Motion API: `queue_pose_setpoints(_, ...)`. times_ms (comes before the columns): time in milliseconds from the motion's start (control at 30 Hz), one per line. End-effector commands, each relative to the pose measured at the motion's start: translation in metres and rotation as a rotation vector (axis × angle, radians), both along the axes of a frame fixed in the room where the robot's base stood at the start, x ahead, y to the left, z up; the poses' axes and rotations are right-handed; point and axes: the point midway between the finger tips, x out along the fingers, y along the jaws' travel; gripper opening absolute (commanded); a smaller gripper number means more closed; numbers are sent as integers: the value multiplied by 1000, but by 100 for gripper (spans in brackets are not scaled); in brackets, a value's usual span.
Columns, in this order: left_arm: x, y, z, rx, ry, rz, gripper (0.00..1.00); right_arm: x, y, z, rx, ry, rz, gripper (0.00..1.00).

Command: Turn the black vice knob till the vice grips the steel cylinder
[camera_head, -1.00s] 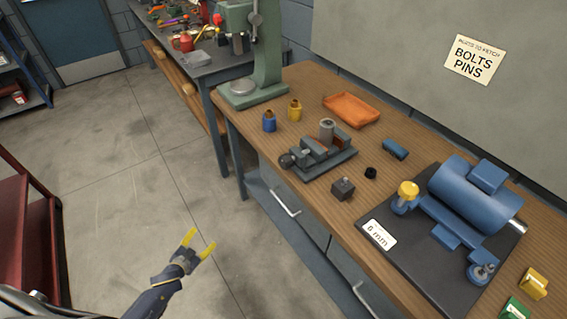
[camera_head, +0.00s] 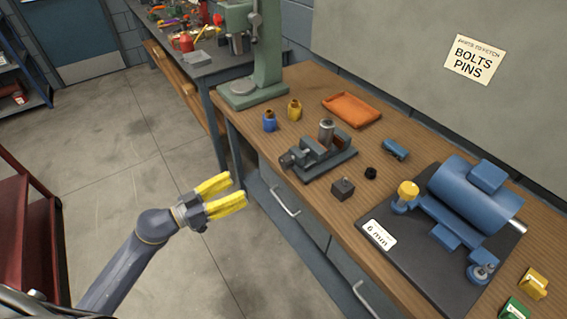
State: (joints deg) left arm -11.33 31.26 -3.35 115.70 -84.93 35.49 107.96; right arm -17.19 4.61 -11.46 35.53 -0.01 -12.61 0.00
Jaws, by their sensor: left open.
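The small grey vice (camera_head: 327,160) lies on the wooden bench. The steel cylinder (camera_head: 326,131) stands upright between its jaws; I cannot tell how tightly they close on it. The black vice knob (camera_head: 287,160) is at the vice's left end, nearest my left gripper. My left gripper (camera_head: 238,189), with yellow fingers, is open and empty. It is in front of the bench, to the lower left of the knob and apart from it. My right gripper is out of view.
Blue (camera_head: 269,121) and yellow (camera_head: 294,110) bottles stand behind the vice, beside an orange tray (camera_head: 351,109). A dark block (camera_head: 343,189) and a black nut (camera_head: 370,173) lie in front. A blue motor (camera_head: 468,195) on a dark plate fills the right. A green drill press (camera_head: 262,60) stands at the back left.

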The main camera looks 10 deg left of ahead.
Motion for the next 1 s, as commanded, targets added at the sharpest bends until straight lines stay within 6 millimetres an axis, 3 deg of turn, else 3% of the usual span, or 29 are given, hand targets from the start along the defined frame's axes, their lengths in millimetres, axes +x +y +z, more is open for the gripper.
queue_pose_setpoints(167, 12, -12, 1, -8, 3, -1, 65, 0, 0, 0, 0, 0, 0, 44)
queue_pose_setpoints(700, 81, -80, 1, -7, 2, 2, 65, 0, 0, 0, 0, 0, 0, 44)
queue_pose_setpoints(1000, 110, -108, 0, -6, 2, 2, 65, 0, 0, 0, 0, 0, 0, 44)
